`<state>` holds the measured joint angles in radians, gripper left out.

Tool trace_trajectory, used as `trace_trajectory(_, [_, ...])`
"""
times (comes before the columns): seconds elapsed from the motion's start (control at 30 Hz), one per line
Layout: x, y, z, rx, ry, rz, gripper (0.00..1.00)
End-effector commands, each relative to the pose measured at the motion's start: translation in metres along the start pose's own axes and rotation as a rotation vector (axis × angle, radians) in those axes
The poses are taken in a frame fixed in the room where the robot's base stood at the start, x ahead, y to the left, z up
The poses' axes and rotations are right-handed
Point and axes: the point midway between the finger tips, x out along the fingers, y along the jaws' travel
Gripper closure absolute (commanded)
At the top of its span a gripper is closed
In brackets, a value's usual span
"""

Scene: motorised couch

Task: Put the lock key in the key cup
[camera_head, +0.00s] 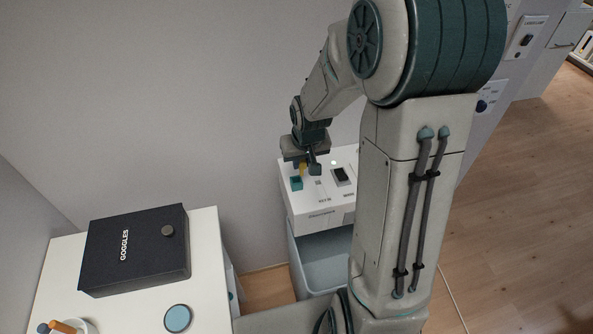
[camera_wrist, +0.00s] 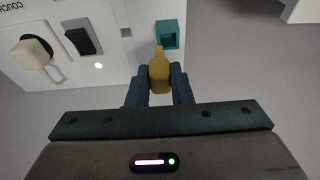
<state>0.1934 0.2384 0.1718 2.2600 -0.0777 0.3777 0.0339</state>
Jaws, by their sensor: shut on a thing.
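My gripper (camera_wrist: 160,84) is shut on the yellow lock key (camera_wrist: 159,74), with its narrow end pointing away from the jaws. In the head view, my gripper (camera_head: 303,165) is over the left part of a white box, and a bit of the yellow key (camera_head: 303,170) shows below it. A small teal square holder with a dark opening, which looks like the key cup (camera_wrist: 167,33), is on the box just beyond the key tip. The cup also shows in the head view (camera_head: 296,184). I cannot tell whether the key touches it.
A grey bin (camera_head: 325,262) is below. A white table (camera_head: 212,270) at left holds a black goggles box (camera_head: 137,250) and a blue disc (camera_head: 178,318).

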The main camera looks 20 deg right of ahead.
Motion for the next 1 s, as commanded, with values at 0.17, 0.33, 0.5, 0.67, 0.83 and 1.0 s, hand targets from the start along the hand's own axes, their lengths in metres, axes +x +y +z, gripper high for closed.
trace_trajectory(0.17, [0.010, -0.013, -0.003, 0.000, 0.000, 0.000, 1.00])
trace_trajectory(0.33, [0.023, -0.014, 0.000, 0.000, -0.004, 0.001, 1.00])
trace_trajectory(0.5, [0.044, -0.014, 0.006, 0.000, -0.002, 0.001, 1.00])
trace_trajectory(0.67, [0.050, -0.013, 0.007, 0.002, 0.000, 0.001, 1.00])
trace_trajectory(0.83, [0.049, -0.013, 0.007, 0.002, 0.001, 0.001, 1.00])
trace_trajectory(1.0, [0.053, -0.013, 0.008, 0.001, 0.001, 0.001, 0.78])
